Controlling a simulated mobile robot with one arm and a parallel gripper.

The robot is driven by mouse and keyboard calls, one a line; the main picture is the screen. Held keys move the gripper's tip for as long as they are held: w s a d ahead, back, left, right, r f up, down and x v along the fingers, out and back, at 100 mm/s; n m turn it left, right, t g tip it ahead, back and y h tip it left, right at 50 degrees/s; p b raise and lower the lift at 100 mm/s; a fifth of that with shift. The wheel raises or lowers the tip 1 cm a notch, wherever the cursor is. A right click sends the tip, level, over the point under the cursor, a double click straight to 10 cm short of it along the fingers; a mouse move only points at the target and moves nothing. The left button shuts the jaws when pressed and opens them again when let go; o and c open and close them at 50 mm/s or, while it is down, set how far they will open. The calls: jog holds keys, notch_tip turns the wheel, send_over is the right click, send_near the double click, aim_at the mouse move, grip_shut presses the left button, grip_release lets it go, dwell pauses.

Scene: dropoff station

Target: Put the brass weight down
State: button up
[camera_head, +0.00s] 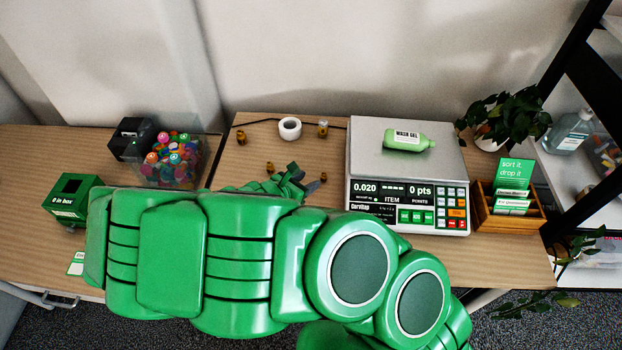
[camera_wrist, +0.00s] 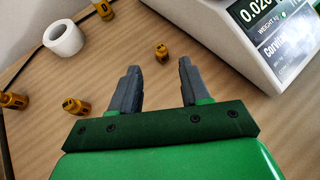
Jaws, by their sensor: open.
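Several small brass weights are on the wooden table. One brass weight (camera_wrist: 161,53) is just beyond and between my gripper's fingertips in the wrist view; it appears in the head view (camera_head: 323,176) left of the scale. My gripper (camera_wrist: 158,70) is open, with nothing seen held between its grey fingers. In the head view my gripper (camera_head: 308,184) is low over the table, partly hidden by my arm. Other brass weights are near the tape roll (camera_head: 322,128), at the back left (camera_head: 241,137) and by my wrist (camera_head: 270,169).
The scale (camera_head: 362,190) reads 0.020 and bears a green wash gel bottle (camera_head: 408,140). A white tape roll (camera_head: 290,128) is behind my gripper. A clear bin of colourful items (camera_head: 172,175) and a green box (camera_head: 72,203) are left. A wooden card holder (camera_head: 508,222) and plant (camera_head: 505,115) are right.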

aim_at(324, 173)
jog(key=shift+o, duration=0.2)
jog(key=shift+v, duration=1.75)
jog(key=shift+d+f, duration=0.1)
